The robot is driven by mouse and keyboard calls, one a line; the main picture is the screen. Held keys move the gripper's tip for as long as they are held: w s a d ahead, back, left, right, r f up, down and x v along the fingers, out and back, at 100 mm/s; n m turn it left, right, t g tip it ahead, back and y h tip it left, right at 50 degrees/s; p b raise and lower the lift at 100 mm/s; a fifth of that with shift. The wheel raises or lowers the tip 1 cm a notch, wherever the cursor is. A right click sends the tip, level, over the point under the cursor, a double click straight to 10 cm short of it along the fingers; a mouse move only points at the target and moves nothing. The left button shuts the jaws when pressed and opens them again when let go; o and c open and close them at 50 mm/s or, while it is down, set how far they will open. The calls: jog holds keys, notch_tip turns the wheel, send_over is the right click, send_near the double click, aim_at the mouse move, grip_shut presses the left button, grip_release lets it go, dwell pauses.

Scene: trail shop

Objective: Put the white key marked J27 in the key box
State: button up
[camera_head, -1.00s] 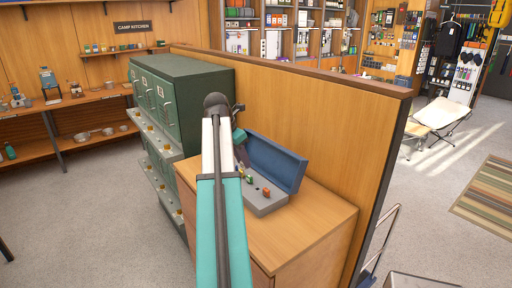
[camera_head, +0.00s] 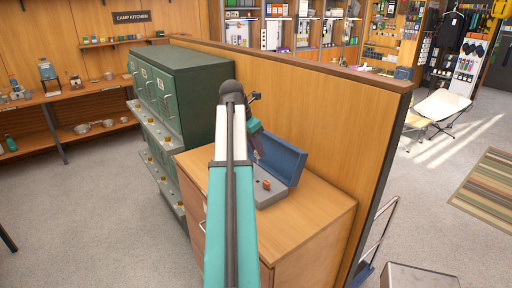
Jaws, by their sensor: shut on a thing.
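The key box has a raised blue lid (camera_head: 281,159) and a grey base (camera_head: 272,197). It stands open on the wooden cabinet top, against the partition. A small orange-red piece (camera_head: 266,184) sits in the base; my arm covers the box's left part. My gripper (camera_head: 259,157) is at the box's left back, in front of the lid, partly hidden behind my arm. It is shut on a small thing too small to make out. I cannot pick out a white key or the marking J27.
The wooden cabinet top (camera_head: 306,222) is clear to the right and front of the box. A wooden partition (camera_head: 340,130) rises behind it. A green locker cabinet (camera_head: 195,95) stands at left. A grey box top (camera_head: 418,278) is at lower right.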

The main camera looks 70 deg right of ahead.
notch_tip(320, 180, down, 7)
jog(key=shift+b, duration=0.35)
dwell(0.6)
dwell(0.3)
jog(key=shift+p, duration=0.35)
jog(key=shift+f, duration=1.85)
dwell(2.1)
jog(key=o, duration=1.1)
jog(key=shift+r, duration=0.15)
jog(key=b+v, duration=0.4)
jog(key=v, duration=0.9)
jog(key=shift+a+r+b, duration=0.2)
jog(key=shift+b, duration=0.2)
